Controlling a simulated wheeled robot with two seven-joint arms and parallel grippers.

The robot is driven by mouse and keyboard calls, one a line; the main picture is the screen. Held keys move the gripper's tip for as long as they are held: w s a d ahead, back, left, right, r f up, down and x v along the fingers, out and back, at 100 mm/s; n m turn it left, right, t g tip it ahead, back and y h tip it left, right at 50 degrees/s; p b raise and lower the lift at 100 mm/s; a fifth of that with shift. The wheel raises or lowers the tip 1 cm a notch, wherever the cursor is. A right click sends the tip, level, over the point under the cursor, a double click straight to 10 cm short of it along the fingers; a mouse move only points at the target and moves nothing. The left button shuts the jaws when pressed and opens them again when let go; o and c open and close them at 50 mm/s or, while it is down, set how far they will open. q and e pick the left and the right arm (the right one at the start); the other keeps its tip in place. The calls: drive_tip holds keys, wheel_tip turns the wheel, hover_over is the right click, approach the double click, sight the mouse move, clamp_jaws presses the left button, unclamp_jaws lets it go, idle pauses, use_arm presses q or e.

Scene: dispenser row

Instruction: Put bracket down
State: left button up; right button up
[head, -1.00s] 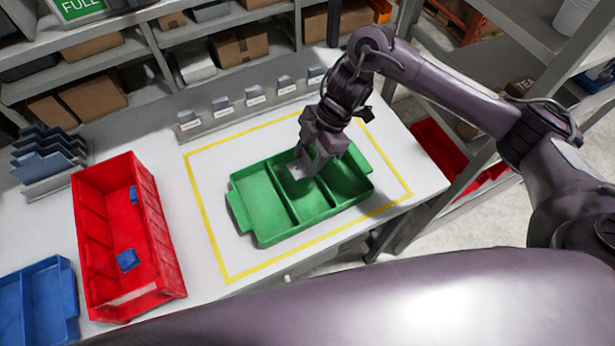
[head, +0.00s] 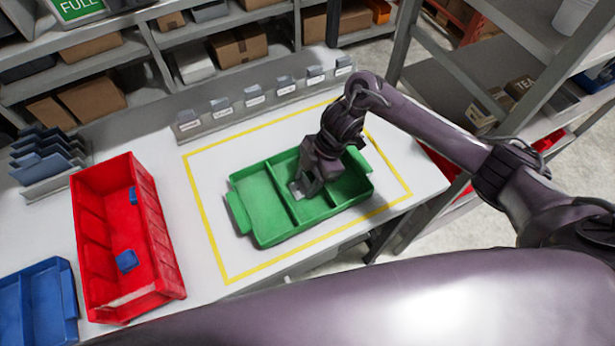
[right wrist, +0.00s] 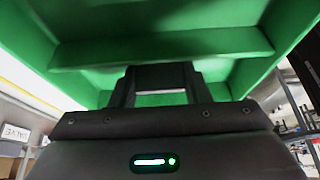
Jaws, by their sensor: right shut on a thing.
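The green tray (head: 258,205) lies on the white table inside a yellow outline, with dividers across it. My right gripper (head: 302,187) reaches down into its middle compartment, shut on the bracket (head: 296,191), a small pale grey piece mostly hidden by the fingers. In the right wrist view, the bracket (right wrist: 160,75) shows as a grey strip between the fingers, with the green tray (right wrist: 160,25) filling the view beyond. I cannot tell whether the bracket touches the tray floor. My left gripper is not in view.
A red bin (head: 110,240) with blue pieces stands left of the tray, and a blue bin (head: 38,305) is at the lower left. A row of labelled grey dispensers (head: 255,97) runs behind the yellow outline. Bare table surrounds the tray.

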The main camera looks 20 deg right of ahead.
drive_tip(key=o, duration=1)
drive_tip(key=shift+r, duration=0.1)
drive_tip(key=shift+d+r, duration=0.15)
drive_tip(key=shift+r, duration=0.05)
drive_tip(key=v, duration=1.1)
drive_tip(key=shift+d+r, duration=0.15)
drive_tip(key=shift+r, duration=0.05)
